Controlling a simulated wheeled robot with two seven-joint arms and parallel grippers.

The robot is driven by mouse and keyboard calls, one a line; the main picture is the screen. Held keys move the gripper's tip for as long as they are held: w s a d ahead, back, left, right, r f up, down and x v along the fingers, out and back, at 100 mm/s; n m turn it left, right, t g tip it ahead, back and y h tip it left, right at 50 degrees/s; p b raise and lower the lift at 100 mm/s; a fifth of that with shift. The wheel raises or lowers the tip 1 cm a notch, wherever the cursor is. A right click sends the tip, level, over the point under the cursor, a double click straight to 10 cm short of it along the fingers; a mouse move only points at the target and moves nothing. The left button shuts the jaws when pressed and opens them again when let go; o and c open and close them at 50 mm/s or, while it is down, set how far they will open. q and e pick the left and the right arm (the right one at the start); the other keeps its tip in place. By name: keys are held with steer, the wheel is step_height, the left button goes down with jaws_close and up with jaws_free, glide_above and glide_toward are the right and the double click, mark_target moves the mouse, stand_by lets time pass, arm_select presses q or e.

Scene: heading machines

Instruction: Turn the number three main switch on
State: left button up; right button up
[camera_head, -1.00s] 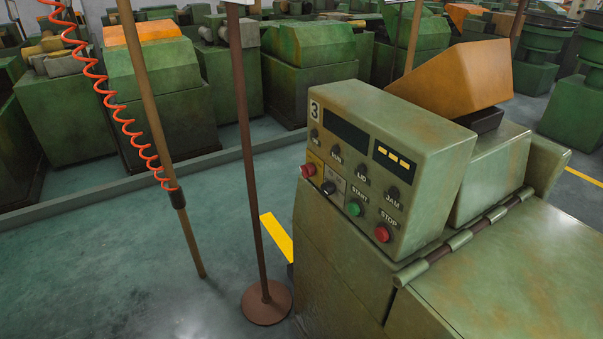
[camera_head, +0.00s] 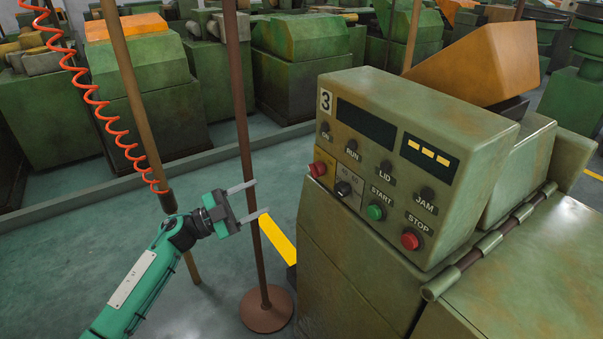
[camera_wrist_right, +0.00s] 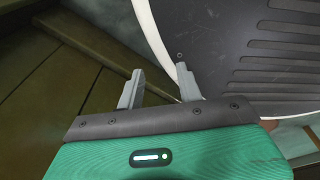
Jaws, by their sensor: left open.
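The machine marked 3 (camera_head: 326,101) has a sloped control panel on the right of the head view. Its main switch, a black rotary knob (camera_head: 343,188) on a pale plate, sits between the red button (camera_head: 318,169) and the green START button (camera_head: 375,212). The knob's exact setting is too small to read. My left gripper (camera_head: 259,197) is open and empty, left of the panel and apart from it, with its fingers pointing right toward it. My right gripper (camera_wrist_right: 160,73) shows only in the right wrist view, with its fingers apart and nothing between them.
A brown post (camera_head: 247,130) on a round base (camera_head: 266,309) stands close by the left gripper. A slanted pole (camera_head: 137,100) and a coiled orange hose (camera_head: 103,112) are farther left. The red STOP button (camera_head: 410,241) is at the panel's lower right.

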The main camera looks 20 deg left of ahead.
mark_target(317, 169)
arm_select(q)
steer(key=w+d+r+p, duration=0.1)
steer(key=w+d+r, duration=0.1)
steer(key=d, duration=0.3)
steer(key=w+d+r+m+g+p, duration=0.1)
steer(key=w+d+r+p, duration=0.1)
steer(key=w+d, duration=0.3)
steer(key=shift+d+r+h, duration=0.4)
steer(key=shift+d+r, duration=0.35)
steer(key=shift+r, duration=0.05)
steer(key=shift+c, duration=0.2)
steer(key=c, duration=0.9)
steer(key=shift+c, duration=0.2)
arm_select(e)
steer(key=s, duration=0.1)
steer(key=s+d, duration=0.1)
steer(key=s+r, duration=0.1)
steer(key=s, duration=0.1)
steer(key=shift+s+d, duration=0.1)
steer(key=shift+d, duration=0.25)
